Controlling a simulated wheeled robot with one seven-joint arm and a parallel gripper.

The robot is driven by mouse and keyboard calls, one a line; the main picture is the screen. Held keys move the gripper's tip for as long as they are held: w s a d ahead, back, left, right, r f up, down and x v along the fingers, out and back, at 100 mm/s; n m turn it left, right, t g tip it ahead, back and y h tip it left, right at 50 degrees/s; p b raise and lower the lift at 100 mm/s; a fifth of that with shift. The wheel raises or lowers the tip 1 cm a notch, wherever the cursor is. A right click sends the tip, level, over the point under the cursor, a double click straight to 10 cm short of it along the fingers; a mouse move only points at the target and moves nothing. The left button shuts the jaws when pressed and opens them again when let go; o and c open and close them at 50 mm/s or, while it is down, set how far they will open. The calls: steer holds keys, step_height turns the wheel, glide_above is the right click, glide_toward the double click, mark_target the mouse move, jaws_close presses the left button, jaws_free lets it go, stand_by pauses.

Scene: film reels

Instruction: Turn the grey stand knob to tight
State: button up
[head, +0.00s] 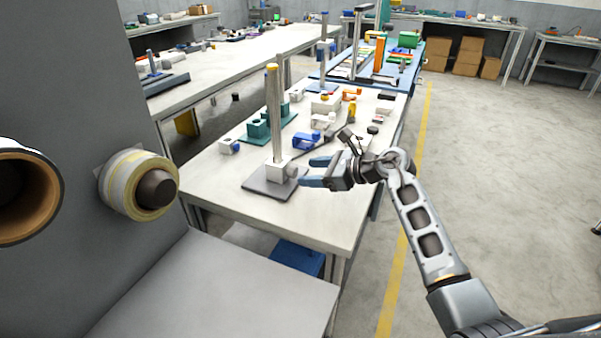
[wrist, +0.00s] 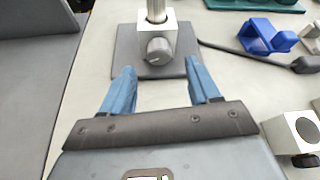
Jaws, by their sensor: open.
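The grey stand knob (wrist: 158,50) is a round knob on the front of a pale block (wrist: 172,25) at the foot of a metal post. In the head view the stand's post (head: 274,115) rises from a dark grey base plate (head: 257,183) on the white table, and the knob (head: 292,169) faces right. My gripper (head: 309,172) is to the right of the knob. In the wrist view its two blue fingers (wrist: 160,85) are spread apart, with the knob ahead of and between them, not touching. Nothing is held.
Blue clamps (head: 305,139), teal blocks (head: 258,129) and other small parts lie behind the stand. A dark cable-like item (wrist: 255,54) runs right of the base plate. The white table's front (head: 300,215) is clear. Film reels (head: 125,180) hang at left.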

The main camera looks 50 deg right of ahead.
mark_target(296, 172)
steer(key=shift+x, duration=2.05)
steer(key=shift+c, duration=0.2)
steer(key=c, duration=1)
steer(key=shift+r, duration=0.1)
steer(key=shift+p, duration=0.3)
steer(key=shift+r+m+y+p, duration=0.15)
steer(key=shift+m+y+p, duration=0.15)
steer(key=shift+m+p, duration=0.2)
steer(key=shift+w+d+m+g+y+p, duration=0.15)
steer(key=shift+m+g+y+p, duration=0.25)
steer(key=shift+m+y+p, duration=0.7)
steer(key=shift+f+m, duration=0.2)
steer(key=shift+m, duration=0.2)
